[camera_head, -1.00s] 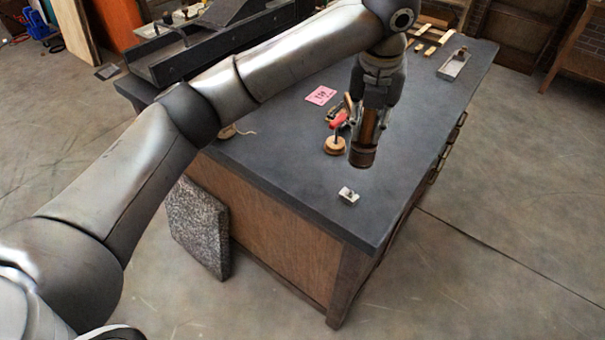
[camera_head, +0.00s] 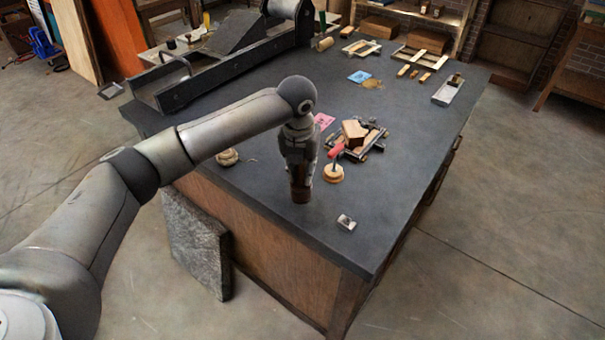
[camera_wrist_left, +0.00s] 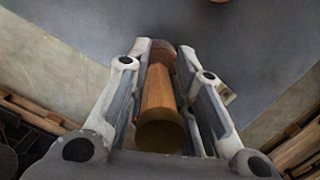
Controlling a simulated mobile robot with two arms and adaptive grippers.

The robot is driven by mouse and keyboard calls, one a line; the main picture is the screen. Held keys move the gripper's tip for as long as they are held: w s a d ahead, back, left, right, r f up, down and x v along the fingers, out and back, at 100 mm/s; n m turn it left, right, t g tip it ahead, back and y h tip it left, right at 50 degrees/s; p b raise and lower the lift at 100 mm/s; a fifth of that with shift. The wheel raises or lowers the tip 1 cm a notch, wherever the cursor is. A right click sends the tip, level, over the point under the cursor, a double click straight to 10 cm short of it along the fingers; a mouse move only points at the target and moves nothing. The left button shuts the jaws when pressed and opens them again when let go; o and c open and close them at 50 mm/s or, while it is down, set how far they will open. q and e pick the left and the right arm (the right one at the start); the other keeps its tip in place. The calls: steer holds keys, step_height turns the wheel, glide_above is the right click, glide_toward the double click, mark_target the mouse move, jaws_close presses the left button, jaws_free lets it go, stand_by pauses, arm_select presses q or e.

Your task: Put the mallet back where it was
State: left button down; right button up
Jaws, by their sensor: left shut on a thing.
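The mallet (camera_head: 301,196) is a brown wooden piece held in my left gripper (camera_head: 300,178) over the near left part of the dark bench top (camera_head: 400,165). Its lower end is at or just above the surface; I cannot tell whether it touches. In the left wrist view the mallet (camera_wrist_left: 160,100) lies lengthwise between the two fingers of my left gripper (camera_wrist_left: 165,52), its darker end beyond the fingertips. The fingers are closed against its sides. The gripper hides much of the mallet in the head view. My right gripper is not in view.
A framed wooden block (camera_head: 355,138), a pink card (camera_head: 323,121), a small metal block (camera_head: 346,222) and a pale coil (camera_head: 228,157) lie around. A press (camera_head: 215,65) fills the back left.

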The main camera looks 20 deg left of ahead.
mark_target(300, 186)
arm_select(q)
steer(key=shift+s+f+p, duration=0.1)
steer(key=shift+f+p, duration=0.3)
steer(key=shift+f, duration=0.55)
steer(key=shift+d+f, duration=0.15)
steer(key=shift+f, duration=0.05)
steer(key=c, duration=1.3)
jaws_free()
steer(key=shift+f, duration=0.1)
steer(key=shift+r, duration=0.5)
steer(key=r, duration=0.3)
steer(key=s+r+b, duration=0.1)
steer(key=r, duration=0.3)
steer(key=r+b, duration=0.1)
steer(key=r, duration=0.3)
steer(key=shift+s, duration=0.4)
